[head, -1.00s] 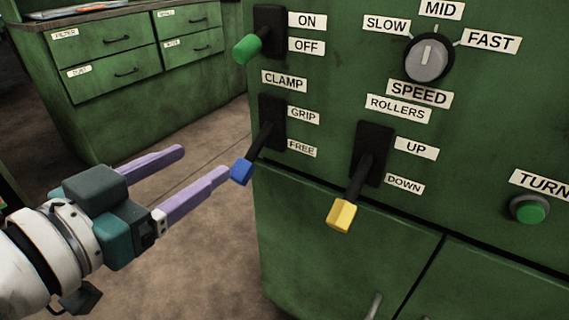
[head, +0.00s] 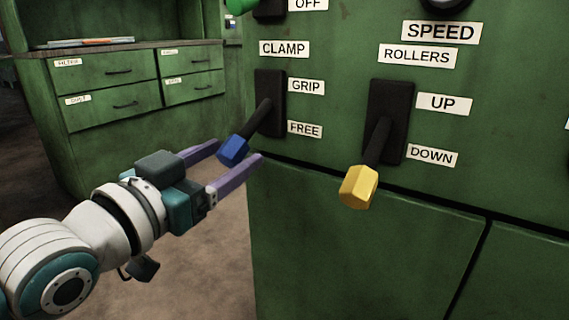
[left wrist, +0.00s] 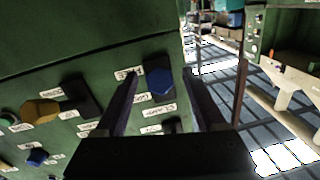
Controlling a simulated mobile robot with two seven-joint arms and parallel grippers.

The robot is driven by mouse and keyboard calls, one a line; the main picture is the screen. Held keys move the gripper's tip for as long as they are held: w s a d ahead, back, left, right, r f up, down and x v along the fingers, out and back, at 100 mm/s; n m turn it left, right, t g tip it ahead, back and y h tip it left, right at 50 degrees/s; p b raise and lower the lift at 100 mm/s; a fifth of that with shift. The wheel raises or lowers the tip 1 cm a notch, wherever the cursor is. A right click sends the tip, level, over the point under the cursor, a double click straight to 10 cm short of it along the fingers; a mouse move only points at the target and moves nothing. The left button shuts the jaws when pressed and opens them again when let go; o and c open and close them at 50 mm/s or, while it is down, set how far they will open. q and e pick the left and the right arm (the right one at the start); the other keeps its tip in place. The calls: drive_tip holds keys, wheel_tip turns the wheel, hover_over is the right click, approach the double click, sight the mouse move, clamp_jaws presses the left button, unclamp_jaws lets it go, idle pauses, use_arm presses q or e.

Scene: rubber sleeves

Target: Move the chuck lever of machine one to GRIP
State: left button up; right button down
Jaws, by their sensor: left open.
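The lever with the blue knob (head: 233,150) is on a black plate (head: 270,103) labelled CLAMP, with GRIP above and FREE below. No label reading chuck shows. The lever slants down and outward, its knob at about the height of FREE. My left gripper (head: 238,152) is open, its two purple fingers on either side of the blue knob. In the left wrist view the blue knob (left wrist: 159,82) shows between the fingertips (left wrist: 160,79). I cannot tell whether either finger touches it. My right gripper is not in view.
A ROLLERS lever with a yellow knob (head: 359,187) sticks out to the right, pointing down. The green ON/OFF knob (head: 240,5) is above. A drawer cabinet (head: 135,95) stands behind at left. Open floor (head: 190,270) lies below my left arm.

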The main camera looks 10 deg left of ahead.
use_arm(q)
drive_tip(key=shift+w+d, duration=0.2)
drive_tip(key=shift+w, duration=0.5)
clamp_jaws()
idle(1.0)
